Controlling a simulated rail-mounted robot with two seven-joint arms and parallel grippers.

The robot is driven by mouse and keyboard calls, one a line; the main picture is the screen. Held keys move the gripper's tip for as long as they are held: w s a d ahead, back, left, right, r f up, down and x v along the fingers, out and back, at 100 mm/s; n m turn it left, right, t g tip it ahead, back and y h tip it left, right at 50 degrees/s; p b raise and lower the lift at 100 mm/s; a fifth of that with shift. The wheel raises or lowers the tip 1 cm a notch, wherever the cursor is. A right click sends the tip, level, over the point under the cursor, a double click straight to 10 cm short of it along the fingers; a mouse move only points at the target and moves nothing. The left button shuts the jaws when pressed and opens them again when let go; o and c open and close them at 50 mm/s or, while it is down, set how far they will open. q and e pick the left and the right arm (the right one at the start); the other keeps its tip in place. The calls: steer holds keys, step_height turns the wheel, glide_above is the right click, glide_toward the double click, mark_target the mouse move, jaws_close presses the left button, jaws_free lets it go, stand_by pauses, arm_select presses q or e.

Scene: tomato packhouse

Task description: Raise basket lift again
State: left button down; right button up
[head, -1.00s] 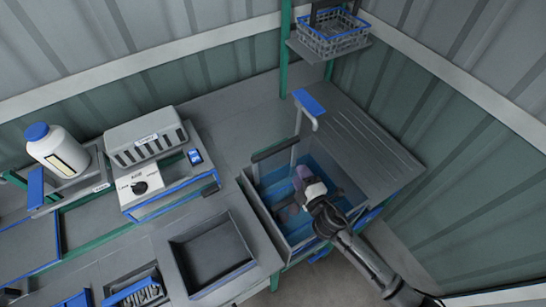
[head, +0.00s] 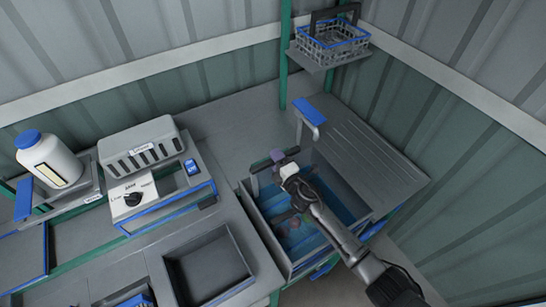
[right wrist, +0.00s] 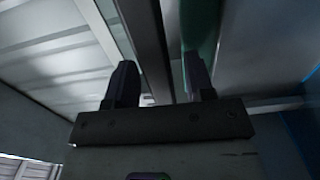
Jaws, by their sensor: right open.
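The wash tank (head: 259,210) holds blue water, with reddish shapes dim under the surface. A dark horizontal bar (head: 259,166), which looks like the basket lift's handle, stands above the tank's back left edge. My right gripper (head: 278,157) is open at this bar in the head view and hides its middle. In the right wrist view the two dark fingers (right wrist: 160,83) are apart, with a grey upright strip behind the gap. I cannot tell whether they touch the bar. The lift basket itself is not clear under my arm and the water. My left gripper is not in view.
A blue-topped tap (head: 310,110) stands close behind the bar. A ribbed drainboard (head: 375,150) lies to the right. A wire basket (head: 333,45) sits on a high shelf. An empty grey tray (head: 208,268) and a white control box (head: 133,200) lie to the left.

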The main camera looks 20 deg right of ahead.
steer(key=shift+x, duration=1.1)
steer(key=shift+s, duration=0.1)
steer(key=shift+c, duration=0.5)
jaws_close()
